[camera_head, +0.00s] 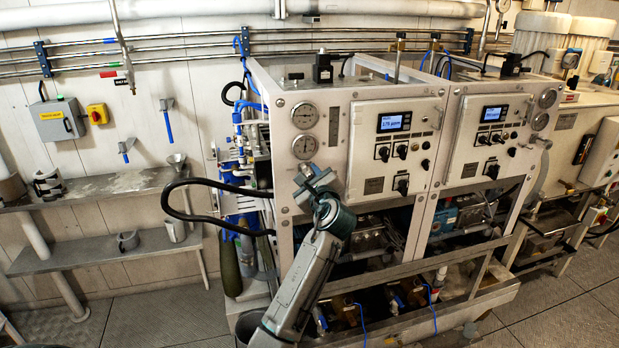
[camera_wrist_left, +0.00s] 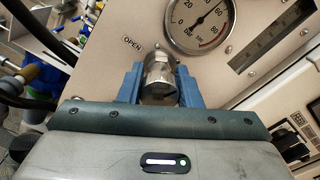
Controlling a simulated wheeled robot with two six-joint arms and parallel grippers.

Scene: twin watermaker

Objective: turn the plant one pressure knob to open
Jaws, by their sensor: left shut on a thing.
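The plant one pressure knob (camera_wrist_left: 159,76) is a silvery metal cylinder below a pressure gauge in the left wrist view. The two blue fingers of my left gripper (camera_wrist_left: 160,88) are on either side of it, shut on it. The word OPEN is printed on the panel to the knob's upper left. In the head view my left gripper (camera_head: 315,180) is at the lower left of the plant one front panel (camera_head: 338,110), below two round gauges, and it hides the knob there. My right gripper is not in view.
A gauge (camera_wrist_left: 200,20) sits just above the knob. The white control box (camera_head: 390,150) with a lit display is to the right. A black hose (camera_head: 185,200) and a shelf (camera_head: 120,185) are at the left. Open floor lies at the lower left.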

